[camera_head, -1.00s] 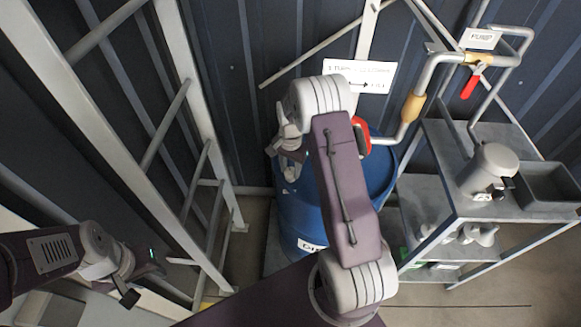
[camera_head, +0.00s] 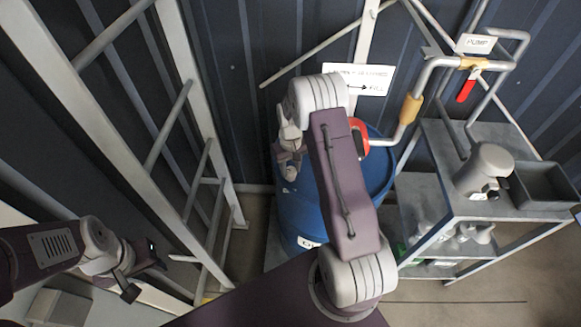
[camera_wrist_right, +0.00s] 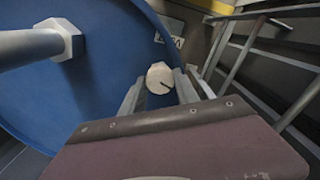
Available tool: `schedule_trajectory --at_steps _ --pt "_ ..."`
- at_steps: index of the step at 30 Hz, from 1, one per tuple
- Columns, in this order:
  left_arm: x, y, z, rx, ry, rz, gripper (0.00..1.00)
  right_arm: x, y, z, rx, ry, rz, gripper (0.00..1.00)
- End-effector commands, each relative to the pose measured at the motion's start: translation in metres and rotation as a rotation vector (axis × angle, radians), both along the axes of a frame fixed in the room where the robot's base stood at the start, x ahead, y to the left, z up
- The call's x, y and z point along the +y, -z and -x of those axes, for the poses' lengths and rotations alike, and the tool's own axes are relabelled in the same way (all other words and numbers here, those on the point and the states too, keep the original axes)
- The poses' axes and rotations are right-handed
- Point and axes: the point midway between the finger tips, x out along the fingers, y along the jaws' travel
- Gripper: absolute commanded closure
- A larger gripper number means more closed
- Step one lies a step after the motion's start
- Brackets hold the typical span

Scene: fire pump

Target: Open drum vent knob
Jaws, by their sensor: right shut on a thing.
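The blue drum (camera_head: 378,180) stands behind my right arm in the head view, and its blue top (camera_wrist_right: 105,95) fills much of the right wrist view. The vent knob (camera_wrist_right: 159,77) is a small, pale, round knob with a dark line across its face, near the drum's rim. My right gripper (camera_wrist_right: 160,88) is shut on the knob, with one finger on each side. In the head view my right gripper (camera_head: 289,172) is over the left part of the drum top, and the knob cannot be made out there. My left gripper (camera_head: 150,262) is at the lower left, away from the drum; its jaws are unclear.
A pale hexagonal fitting with a pipe (camera_wrist_right: 60,40) stands on the drum top. A red-handled valve (camera_head: 467,88) is on the pipework at the upper right. A grey metal stand (camera_head: 440,150) holds a grey pump-like body (camera_head: 485,170). A ladder-like frame (camera_head: 205,130) stands left of the drum.

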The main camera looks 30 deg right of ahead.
Motion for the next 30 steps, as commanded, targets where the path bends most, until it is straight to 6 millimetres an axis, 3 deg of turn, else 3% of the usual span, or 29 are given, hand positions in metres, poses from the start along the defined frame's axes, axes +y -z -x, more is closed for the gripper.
schedule_trajectory --at_steps 15,30 --pt "0.0 -0.0059 0.0 0.0 0.0 0.0 0.64 -0.0005 -0.0018 -0.0018 -0.005 -0.376 0.002 1.0" --pt "0.0 -0.0068 0.0 0.0 0.0 0.0 0.64 -0.0006 -0.0017 -0.0023 -0.007 -0.483 0.003 1.0"
